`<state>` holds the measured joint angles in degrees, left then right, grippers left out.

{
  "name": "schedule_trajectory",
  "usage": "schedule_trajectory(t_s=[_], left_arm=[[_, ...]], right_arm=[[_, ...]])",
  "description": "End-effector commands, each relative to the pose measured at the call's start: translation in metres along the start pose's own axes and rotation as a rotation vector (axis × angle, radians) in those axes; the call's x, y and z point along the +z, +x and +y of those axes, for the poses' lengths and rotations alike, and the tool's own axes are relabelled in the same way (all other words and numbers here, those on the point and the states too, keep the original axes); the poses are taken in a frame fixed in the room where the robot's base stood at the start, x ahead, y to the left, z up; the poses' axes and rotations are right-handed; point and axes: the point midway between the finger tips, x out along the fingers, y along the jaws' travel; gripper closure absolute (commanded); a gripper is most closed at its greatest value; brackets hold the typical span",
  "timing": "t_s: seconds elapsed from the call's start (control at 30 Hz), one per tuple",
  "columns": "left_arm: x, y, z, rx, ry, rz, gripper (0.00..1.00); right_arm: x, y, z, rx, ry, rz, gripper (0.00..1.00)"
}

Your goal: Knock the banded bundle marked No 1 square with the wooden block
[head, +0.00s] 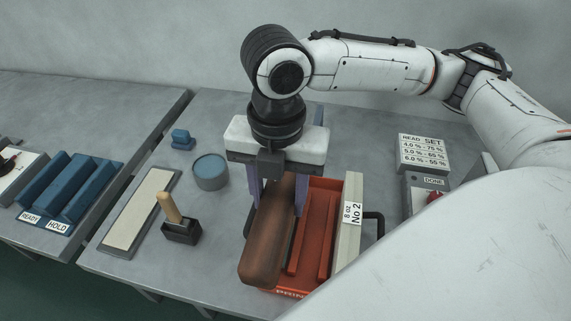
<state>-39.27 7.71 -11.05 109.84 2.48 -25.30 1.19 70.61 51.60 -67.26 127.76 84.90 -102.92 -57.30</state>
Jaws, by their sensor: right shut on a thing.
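My right gripper (276,207) comes down from above with its fingers around a long brown wooden block (266,245) and is shut on it. The block lies lengthwise over the left part of an orange-red tray (326,184) and hides that part. I cannot tell whether it touches the tray. A cream piece (349,232) with a label reading "8 oz No 2" stands along the tray's right side. No bundle marked No 1 shows; the block or my arm may hide it. My left gripper is not in view.
Left of the tray are a wooden-handled tool (169,208) in a black holder, a blue round tub (210,172) and a long cream pad (138,210). A blue rack (75,190) reads READY and HOLD. A sign (424,152) stands at right. My right arm covers the lower right.

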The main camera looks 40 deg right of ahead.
Motion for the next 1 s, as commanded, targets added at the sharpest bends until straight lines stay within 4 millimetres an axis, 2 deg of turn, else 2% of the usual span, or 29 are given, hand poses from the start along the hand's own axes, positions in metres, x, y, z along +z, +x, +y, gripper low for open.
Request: schedule_trajectory(t_s=[0.37,0.77,1.0], left_arm=[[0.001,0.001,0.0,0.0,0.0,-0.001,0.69],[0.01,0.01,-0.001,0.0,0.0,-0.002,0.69],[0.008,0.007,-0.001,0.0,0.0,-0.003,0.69]], right_arm=[[0.0,0.001,0.0,0.001,0.0,0.0,0.97],[0.0,0.04,0.0,0.0,0.0,0.001,0.97],[0.0,0.034,0.0,0.002,0.0,-0.001,0.97]])
